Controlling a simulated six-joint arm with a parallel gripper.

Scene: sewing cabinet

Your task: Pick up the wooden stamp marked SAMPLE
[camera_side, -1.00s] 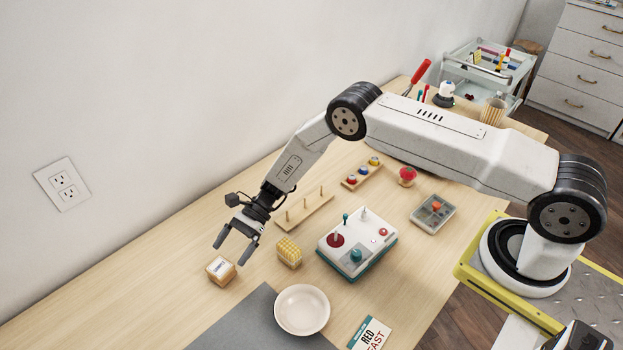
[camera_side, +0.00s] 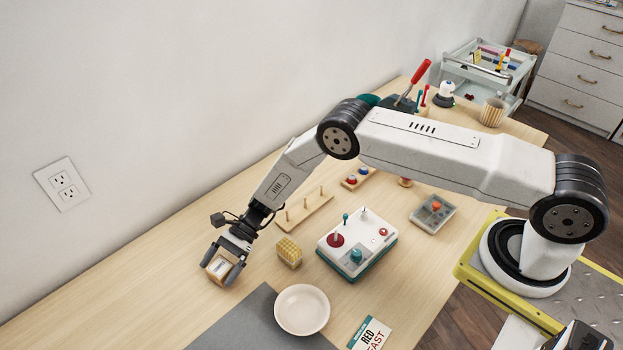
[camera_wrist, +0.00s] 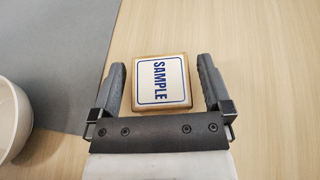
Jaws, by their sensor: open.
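The wooden stamp (camera_side: 218,268) lies on the table at the left in the side view. In the wrist view the stamp (camera_wrist: 161,81) shows a white top label with a blue border and the word SAMPLE. My gripper (camera_side: 223,273) is open, with one finger on either side of the stamp. In the wrist view my gripper (camera_wrist: 162,80) has a narrow gap at the left of the stamp and a slightly wider-looking one at the right. Whether either finger touches the stamp I cannot tell.
A yellow block (camera_side: 289,252) stands to the right of my gripper. A pegged wooden strip (camera_side: 305,211) lies behind it. A white control box (camera_side: 356,243) stands further right. The table left of the stamp is clear.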

